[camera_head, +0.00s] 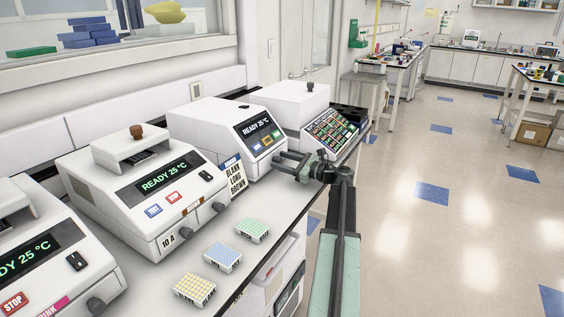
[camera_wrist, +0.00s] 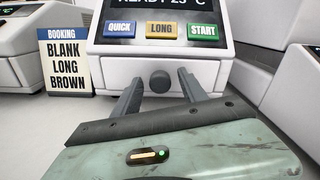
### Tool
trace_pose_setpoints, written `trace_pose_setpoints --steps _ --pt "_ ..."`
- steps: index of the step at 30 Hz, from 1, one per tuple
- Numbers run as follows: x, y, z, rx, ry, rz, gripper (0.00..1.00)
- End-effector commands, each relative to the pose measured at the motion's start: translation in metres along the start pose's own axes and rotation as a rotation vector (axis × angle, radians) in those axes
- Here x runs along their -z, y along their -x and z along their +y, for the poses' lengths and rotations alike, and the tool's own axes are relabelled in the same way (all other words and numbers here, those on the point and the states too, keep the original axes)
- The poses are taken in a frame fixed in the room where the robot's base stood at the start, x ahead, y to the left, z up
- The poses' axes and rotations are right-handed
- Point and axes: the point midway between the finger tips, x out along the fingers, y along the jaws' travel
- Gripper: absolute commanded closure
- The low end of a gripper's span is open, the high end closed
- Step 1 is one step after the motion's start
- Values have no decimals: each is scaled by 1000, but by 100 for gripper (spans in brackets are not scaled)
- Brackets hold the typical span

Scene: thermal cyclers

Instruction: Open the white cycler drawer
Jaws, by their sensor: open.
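Several white cyclers stand in a row on the bench. My gripper (camera_head: 281,160) is at the front of a white cycler (camera_head: 205,127) in the middle of the row. In the wrist view this cycler has QUICK, LONG and START buttons and a round dark knob (camera_wrist: 160,81) low on its front. My gripper (camera_wrist: 160,90) is open, with one finger on each side of the knob in the picture. I cannot tell whether the fingertips reach past the knob. I see no gap showing a pulled-out drawer on this front.
A BLANK LONG BROWN booking card (camera_wrist: 65,62) stands left of the cycler. A cycler labelled 10 A (camera_head: 150,195) is nearer, another cycler (camera_head: 300,103) farther. Yellow (camera_head: 194,289), blue (camera_head: 222,257) and green (camera_head: 252,230) racks lie along the bench front.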

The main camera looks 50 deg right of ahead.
Motion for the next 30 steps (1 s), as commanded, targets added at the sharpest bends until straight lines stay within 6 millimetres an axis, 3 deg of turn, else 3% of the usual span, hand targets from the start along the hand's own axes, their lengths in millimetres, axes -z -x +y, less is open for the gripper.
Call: trace_pose_setpoints --steps 4,9,30 --pt "0 0 0 0 0 0 53" --pt "0 0 0 -1 0 0 100" --pt "0 -1 1 -1 0 -1 100"
